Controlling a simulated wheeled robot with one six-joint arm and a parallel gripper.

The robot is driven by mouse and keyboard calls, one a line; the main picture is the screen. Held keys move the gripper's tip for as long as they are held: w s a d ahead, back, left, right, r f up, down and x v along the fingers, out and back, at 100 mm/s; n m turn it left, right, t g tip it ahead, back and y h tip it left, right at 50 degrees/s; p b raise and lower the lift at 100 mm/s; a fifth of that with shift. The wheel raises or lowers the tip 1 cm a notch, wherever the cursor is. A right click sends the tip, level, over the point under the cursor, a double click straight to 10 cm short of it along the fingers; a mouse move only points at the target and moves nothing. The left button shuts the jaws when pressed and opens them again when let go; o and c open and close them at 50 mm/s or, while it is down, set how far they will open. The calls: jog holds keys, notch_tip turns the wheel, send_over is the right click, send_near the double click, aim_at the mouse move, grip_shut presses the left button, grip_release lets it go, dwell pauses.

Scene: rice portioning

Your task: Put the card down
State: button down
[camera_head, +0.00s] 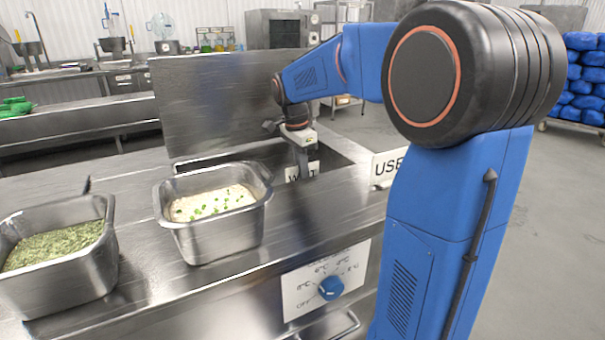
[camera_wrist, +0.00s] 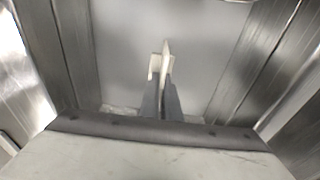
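A white card (camera_head: 291,174) with dark lettering starting with W is held upright at my gripper (camera_head: 304,164); a finger hides the middle of its lettering. In the wrist view my gripper (camera_wrist: 161,100) has its fingers close together on the card (camera_wrist: 166,50), which shows nearly edge-on between them. The card is at the open well in the counter, behind the pan of rice. I cannot tell whether its lower edge touches anything. Another white card (camera_head: 386,168), reading USE, stands at the counter's right side, partly hidden by my arm.
A steel pan of rice with green bits (camera_head: 210,238) stands on the counter (camera_head: 150,270), left of my gripper. A pan of green herbs (camera_head: 75,275) is at far left. A raised steel lid (camera_head: 220,105) stands behind the well. A blue knob (camera_head: 331,287) is on the counter's front.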

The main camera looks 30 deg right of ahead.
jog(key=shift+f, duration=0.1)
jog(key=c, duration=2)
grip_release()
jog(key=r, duration=0.4)
jog(key=a+r, duration=0.1)
jog(key=r, duration=0.7)
jog(key=shift+a+r, duration=0.1)
jog(key=shift+a, duration=0.15)
